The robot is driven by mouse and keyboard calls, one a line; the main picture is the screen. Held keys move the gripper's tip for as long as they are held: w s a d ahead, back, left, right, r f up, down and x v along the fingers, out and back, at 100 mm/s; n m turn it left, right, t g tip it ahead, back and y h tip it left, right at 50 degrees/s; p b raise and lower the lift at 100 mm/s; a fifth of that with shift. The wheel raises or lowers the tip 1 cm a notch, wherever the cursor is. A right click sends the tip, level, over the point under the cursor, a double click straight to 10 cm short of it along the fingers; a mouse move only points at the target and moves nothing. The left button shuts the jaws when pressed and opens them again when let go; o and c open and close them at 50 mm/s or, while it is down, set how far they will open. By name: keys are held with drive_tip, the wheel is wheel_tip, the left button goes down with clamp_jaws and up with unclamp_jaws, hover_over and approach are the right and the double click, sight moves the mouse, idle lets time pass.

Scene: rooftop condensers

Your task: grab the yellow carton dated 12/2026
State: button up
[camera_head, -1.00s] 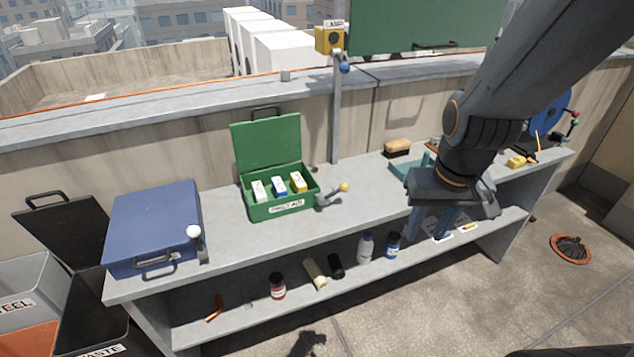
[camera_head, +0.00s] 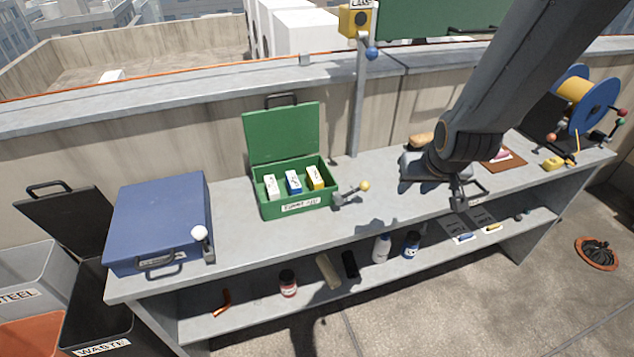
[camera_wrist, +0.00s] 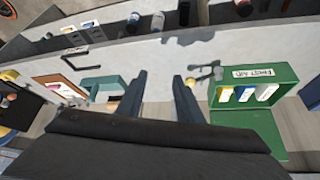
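A yellow carton (camera_head: 316,178) with a white label stands in the open green first-aid box (camera_head: 295,207), at the right of a row of three. A blue and white carton (camera_head: 293,182) is in the middle and a white one (camera_head: 270,187) at the left. Their dates are too small to read. My gripper (camera_head: 466,192) is above the bench, well to the right of the box. In the wrist view, my gripper's fingers (camera_wrist: 160,88) are apart with nothing between them; the yellow carton (camera_wrist: 226,95) shows off to their right.
A lever with a yellow knob (camera_head: 364,186) stands just right of the box. A blue case (camera_head: 158,220) is at the left and a post (camera_head: 359,100) behind. Bottles (camera_head: 381,248) stand on the lower shelf. A cable reel (camera_head: 590,100) is far right.

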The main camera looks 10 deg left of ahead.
drive_tip(key=w+a+f+n+t+y, duration=0.1)
drive_tip(key=w+a+f+t, duration=0.15)
drive_tip(key=a, duration=0.45)
drive_tip(key=w+a+f+n+t+y, duration=0.1)
drive_tip(key=w+a+f+y, duration=0.2)
drive_tip(key=a, duration=0.4)
drive_tip(key=n+t+y, duration=0.1)
drive_tip(key=n, duration=0.1)
approach(314, 175)
drive_tip(key=x, duration=0.2)
drive_tip(key=shift+w+b, duration=0.3)
drive_tip(key=shift+b, duration=0.1)
drive_tip(key=shift+p+x, duration=1.75)
drive_tip(key=shift+x, duration=2.2)
drive_tip(key=shift+s+f, duration=0.1)
drive_tip(key=c, duration=0.8)
